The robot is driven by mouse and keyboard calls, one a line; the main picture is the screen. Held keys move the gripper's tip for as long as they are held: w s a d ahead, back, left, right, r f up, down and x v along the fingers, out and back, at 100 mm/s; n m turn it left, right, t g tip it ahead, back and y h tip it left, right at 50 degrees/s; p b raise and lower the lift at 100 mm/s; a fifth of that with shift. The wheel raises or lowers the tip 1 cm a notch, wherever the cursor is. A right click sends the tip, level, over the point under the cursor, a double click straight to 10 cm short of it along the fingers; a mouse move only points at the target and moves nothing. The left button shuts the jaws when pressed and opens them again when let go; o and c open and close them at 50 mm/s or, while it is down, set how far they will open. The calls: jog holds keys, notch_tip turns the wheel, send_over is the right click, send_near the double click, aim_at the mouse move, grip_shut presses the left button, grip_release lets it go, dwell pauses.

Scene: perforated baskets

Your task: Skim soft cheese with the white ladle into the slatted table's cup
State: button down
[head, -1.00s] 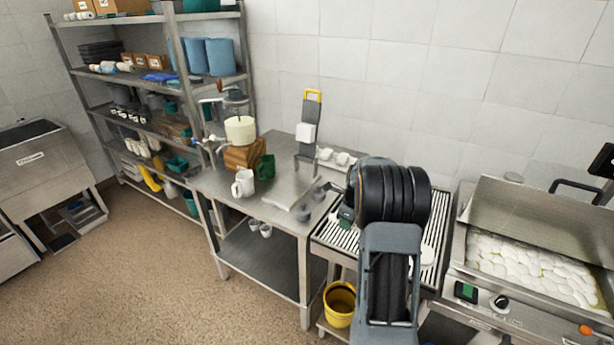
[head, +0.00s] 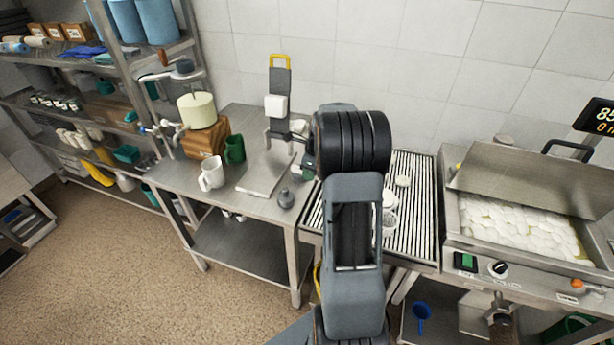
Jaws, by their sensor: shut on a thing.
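A small white cup (head: 402,181) sits on the slats. A white rounded piece (head: 389,200) and a pale perforated basket (head: 389,222) show just below it, partly behind my arm. Soft white cheese (head: 520,230) fills the open steel vat (head: 450,215) at the right in lumps. I cannot make out the white ladle. My gripper is hidden behind my thick black arm joint, so I cannot see its fingers or what they hold.
The vat's raised lid (head: 530,180) stands behind the cheese. Open floor (head: 130,270) lies at the lower left.

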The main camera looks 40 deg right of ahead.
jog(key=shift+s+d+r+t+y+b, duration=0.3)
jog(key=shift+r+t+b, duration=0.2)
jog(key=shift+r, duration=0.45)
jog(key=shift+s+d+r+t+y+b, duration=0.15)
jog(key=shift+s+r+t+y+b, duration=0.25)
jog(key=shift+r+b, duration=0.45)
jog(key=shift+s+d+r+t+y+b, duration=0.3)
jog(key=shift+r+t, duration=0.2)
jog(key=shift+r, duration=0.6)
jog(key=s+d+r+t+y+p, duration=0.1)
jog(key=s+d+r+t+y, duration=0.2)
jog(key=s+r, duration=0.3)
jog(key=shift+d+r+t, duration=0.5)
jog(key=shift+d+r, duration=0.15)
jog(key=shift+r, duration=0.1)
jog(key=shift+s, duration=0.1)
